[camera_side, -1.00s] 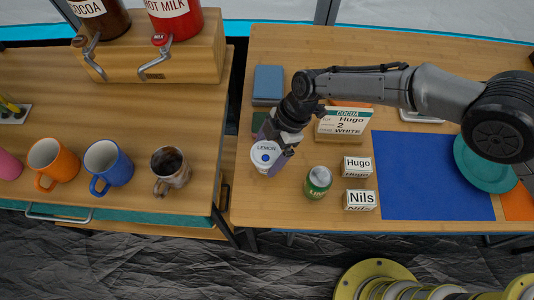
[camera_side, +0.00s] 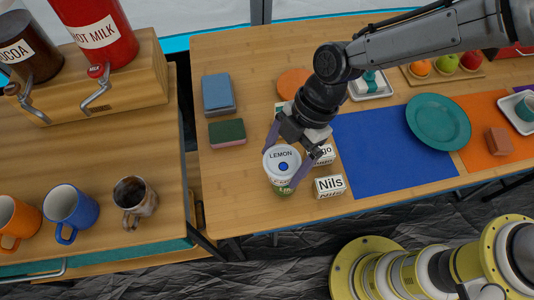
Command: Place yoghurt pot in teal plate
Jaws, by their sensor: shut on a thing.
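The yoghurt pot (camera_side: 282,161) has a white lid marked LEMON with a blue dot. My gripper (camera_side: 284,158) is shut on it, one finger on each side. The pot is in front of the green can (camera_side: 284,190) in this view, hiding most of it; how high the pot is held is hard to tell. The teal plate (camera_side: 438,122) lies empty to the right, across the edges of the blue mat (camera_side: 378,158) and the orange mat (camera_side: 490,118).
Name blocks Nils (camera_side: 329,186) and Hugo (camera_side: 322,155) stand beside the gripper. A brown block (camera_side: 498,141) and a white tray (camera_side: 522,126) with a teal cup lie right of the plate. A fruit board (camera_side: 455,78) is behind. The blue mat's middle is clear.

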